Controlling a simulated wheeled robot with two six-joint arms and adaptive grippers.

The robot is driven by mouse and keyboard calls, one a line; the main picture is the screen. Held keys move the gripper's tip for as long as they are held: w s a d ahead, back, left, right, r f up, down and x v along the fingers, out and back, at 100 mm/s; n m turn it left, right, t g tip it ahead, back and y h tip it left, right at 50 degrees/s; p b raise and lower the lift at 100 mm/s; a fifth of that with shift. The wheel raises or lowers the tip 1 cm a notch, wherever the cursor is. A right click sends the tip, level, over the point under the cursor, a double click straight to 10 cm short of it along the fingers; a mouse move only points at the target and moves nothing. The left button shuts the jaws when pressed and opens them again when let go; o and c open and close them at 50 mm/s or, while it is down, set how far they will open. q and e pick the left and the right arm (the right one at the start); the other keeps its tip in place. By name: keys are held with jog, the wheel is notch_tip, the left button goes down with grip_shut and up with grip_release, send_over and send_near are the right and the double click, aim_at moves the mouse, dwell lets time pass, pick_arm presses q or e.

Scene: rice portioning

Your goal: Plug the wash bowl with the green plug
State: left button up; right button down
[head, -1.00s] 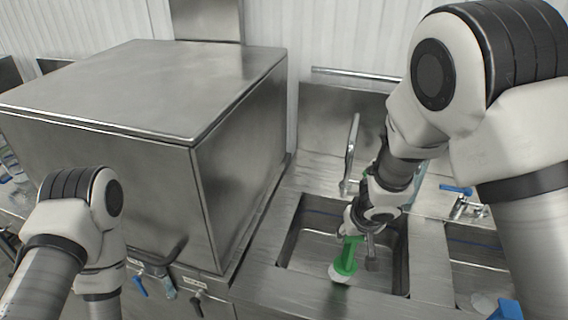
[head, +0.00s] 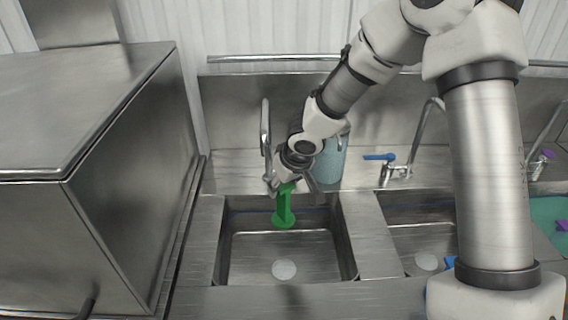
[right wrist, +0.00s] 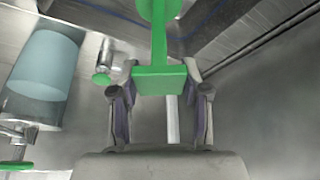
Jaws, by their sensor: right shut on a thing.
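The green plug (head: 284,212) is a tall handle block with a round flat base, and it hangs upright over the back part of the left sink bowl (head: 221,235). My right gripper (head: 288,186) is shut on the plug's upper end. The right wrist view shows the plug's square green top (right wrist: 160,80) between the two fingers (right wrist: 163,98). A pale round drain (head: 284,269) lies on the bowl's floor, in front of the plug and apart from it. My left gripper is out of view.
A curved tap (head: 265,135) stands behind the bowl, left of my right gripper. A bluish clear container (head: 331,160) stands behind it. A second bowl with a drain (head: 427,262) lies to the right. A large steel box (head: 130,160) bounds the left.

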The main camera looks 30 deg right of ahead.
aim_at(284, 217)
jog(key=shift+d+r, duration=0.2)
jog(key=shift+r, duration=0.9)
jog(key=shift+a, duration=0.15)
notch_tip(284, 217, down, 14)
jog(key=b, duration=1.2)
pick_arm(q)
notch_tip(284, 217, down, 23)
jog(key=b, duration=1.2)
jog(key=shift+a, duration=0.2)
pick_arm(e)
notch_tip(284, 217, down, 11)
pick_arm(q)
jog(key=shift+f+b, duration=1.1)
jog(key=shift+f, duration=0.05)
pick_arm(e)
jog(key=shift+f, duration=0.5)
jog(key=shift+c, duration=2.4)
grip_release()
